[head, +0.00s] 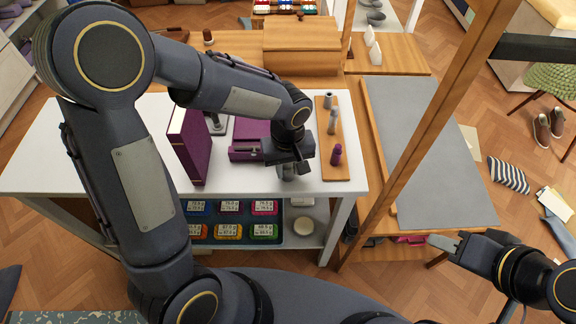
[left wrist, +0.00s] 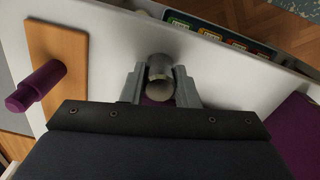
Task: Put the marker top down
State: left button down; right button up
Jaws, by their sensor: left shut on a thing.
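My left gripper (head: 287,170) is shut on a short grey cylinder, apparently the marker (left wrist: 160,72), over the white table near its front edge. In the left wrist view the gripper's fingers (left wrist: 160,88) flank it, and its round end faces the camera. Some purple shows between the fingers below it; I cannot tell what this belongs to. In the head view the gripper mostly hides the marker. I cannot tell whether it touches the table. My right gripper (head: 447,243) is empty, out over the floor at the right; its jaw opening is unclear.
A wooden board (head: 326,170) right of my left gripper bears a purple peg (head: 337,154) and grey pieces (head: 333,120). Left stand a tall purple case (head: 188,145) and a low purple box (head: 245,135). A wooden post (head: 432,110) rises at the right.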

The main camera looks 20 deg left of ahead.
aim_at(288, 166)
pick_arm(q)
jog(key=c, duration=1.1)
grip_release()
jog(key=shift+r+p, duration=0.2)
jog(key=shift+p, duration=0.15)
notch_tip(288, 166, up, 12)
jog(key=s+a+m+t+h, duration=0.1)
jog(key=s+a+t, duration=0.1)
jog(key=s, duration=0.3)
jog(key=s+a+m+t+h, duration=0.1)
jog(key=s+a, duration=0.3)
jog(key=s, duration=0.1)
jog(key=s+a+r+m+t+h+p, duration=0.1)
jog(key=s+a+m+t, duration=0.1)
jog(key=s, duration=0.4)
jog(key=shift+a+r+t+h, duration=0.1)
jog(key=shift+a+t+h, duration=0.2)
jog(key=shift+a+h, duration=0.15)
jog(key=shift+r, duration=0.1)
